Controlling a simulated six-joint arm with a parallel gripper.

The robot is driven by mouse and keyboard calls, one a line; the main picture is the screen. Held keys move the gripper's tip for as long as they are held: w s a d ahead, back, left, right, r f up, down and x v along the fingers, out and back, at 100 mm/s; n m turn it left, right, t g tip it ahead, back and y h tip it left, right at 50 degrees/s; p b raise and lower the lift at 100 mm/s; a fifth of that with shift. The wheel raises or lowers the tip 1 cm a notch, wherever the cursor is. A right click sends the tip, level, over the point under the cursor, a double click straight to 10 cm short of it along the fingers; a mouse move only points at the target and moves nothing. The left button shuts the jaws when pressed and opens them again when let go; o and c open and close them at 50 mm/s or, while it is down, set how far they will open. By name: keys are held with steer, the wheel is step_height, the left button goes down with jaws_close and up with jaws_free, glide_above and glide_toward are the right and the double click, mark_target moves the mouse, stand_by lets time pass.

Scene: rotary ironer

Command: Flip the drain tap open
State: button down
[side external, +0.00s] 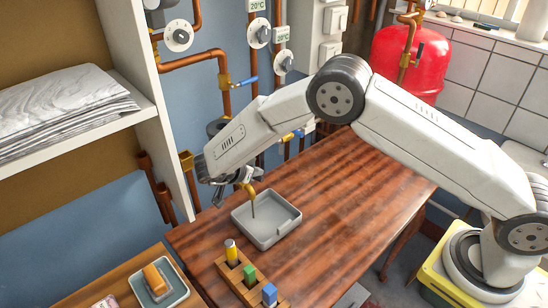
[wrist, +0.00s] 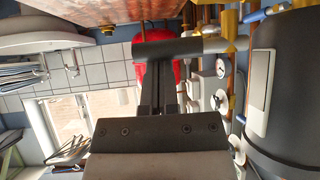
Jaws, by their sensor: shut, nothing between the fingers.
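In the side view, a brass spout (side external: 246,187), apparently the drain tap's, bends down over a grey tray (side external: 276,236) on the table. A thin dark line runs from its mouth to the tray; I cannot tell whether it is water. My gripper (side external: 217,196) is shut and empty, just left of the spout, and my wrist hides the tap's body. In the wrist view, a dark grey bar (wrist: 170,47) with a brass fitting (wrist: 231,44) at its right crosses the ends of my gripper's fingers (wrist: 165,80). It seems to be the tap's handle; contact is unclear.
Copper pipes (side external: 190,62) with gauges line the blue wall behind my gripper. A red tank (side external: 409,62) stands at the back right. A wooden block (side external: 240,278) with coloured pegs is at the table's front. The middle of the wooden table (side external: 340,210) is clear.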

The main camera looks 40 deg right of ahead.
steer(key=shift+s, duration=0.65)
steer(key=shift+r, duration=0.1)
steer(key=s+v, duration=0.1)
steer(key=v, duration=0.9)
steer(key=shift+d, duration=0.15)
stand_by(0.4)
